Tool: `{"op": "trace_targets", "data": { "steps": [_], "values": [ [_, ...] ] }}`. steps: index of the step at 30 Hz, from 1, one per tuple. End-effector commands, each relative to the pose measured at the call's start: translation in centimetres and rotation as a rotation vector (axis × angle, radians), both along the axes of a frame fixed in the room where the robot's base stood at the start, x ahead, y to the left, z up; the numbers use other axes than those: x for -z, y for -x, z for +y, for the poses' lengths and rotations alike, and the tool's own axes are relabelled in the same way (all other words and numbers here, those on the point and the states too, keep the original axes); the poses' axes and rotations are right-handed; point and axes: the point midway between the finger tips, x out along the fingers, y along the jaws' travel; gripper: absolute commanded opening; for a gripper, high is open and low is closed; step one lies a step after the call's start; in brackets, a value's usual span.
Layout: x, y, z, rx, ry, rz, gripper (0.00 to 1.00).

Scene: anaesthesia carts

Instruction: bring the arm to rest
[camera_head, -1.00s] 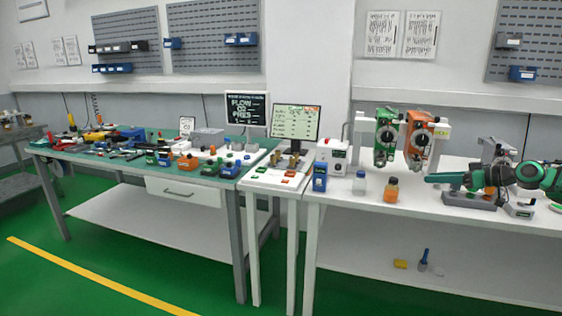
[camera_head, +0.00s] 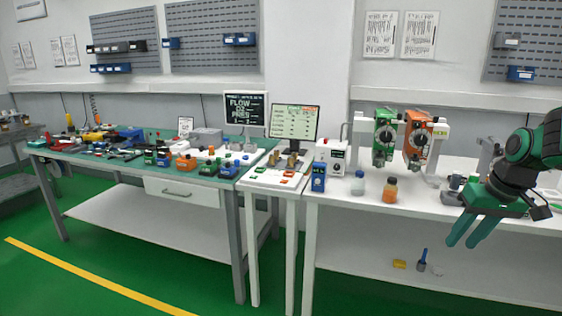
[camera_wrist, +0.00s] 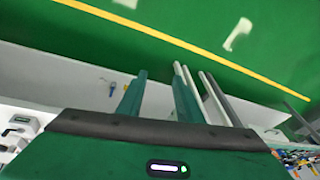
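My gripper (camera_head: 467,231) is at the right of the head view, in front of the white bench's front edge, with its two teal fingers pointing down and to the left. The fingers stand apart with nothing between them. In the wrist view the two fingers (camera_wrist: 158,98) also show a clear gap, with the floor and the bench's lower shelf beyond. My arm comes in from the right edge of the head view.
A yellow item (camera_head: 399,264) and a blue item (camera_head: 423,259) lie on the lower shelf. Green floor in front is clear.

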Motion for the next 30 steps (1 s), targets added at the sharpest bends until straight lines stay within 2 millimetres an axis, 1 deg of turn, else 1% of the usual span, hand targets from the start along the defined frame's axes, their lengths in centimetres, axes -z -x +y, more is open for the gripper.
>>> {"op": "trace_targets", "data": {
  "steps": [1, 5, 6, 8, 9, 12, 15, 18, 21, 30],
  "values": [
    [0.0, 2.5, 0.5, 0.039, 0.009, 0.026, 0.33],
    [0.5, 8.8, 1.0, 0.161, 0.024, 0.101, 0.33],
    [0.8, 10.8, 1.2, 0.198, 0.027, 0.123, 0.33],
    [1.2, 13.7, 1.5, 0.252, 0.030, 0.156, 0.33],
    [1.5, 15.5, 1.7, 0.287, 0.030, 0.176, 0.33],
    [2.4, 19.6, 2.1, 0.364, 0.028, 0.221, 0.33],
    [3.1, 22.5, 2.5, 0.420, 0.026, 0.254, 0.33],
    [3.6, 24.4, 2.7, 0.458, 0.022, 0.277, 0.33],
    [3.9, 25.1, 2.8, 0.471, 0.021, 0.286, 0.33],
    [3.9, 25.1, 2.8, 0.473, 0.021, 0.287, 0.33]
  ]
}}
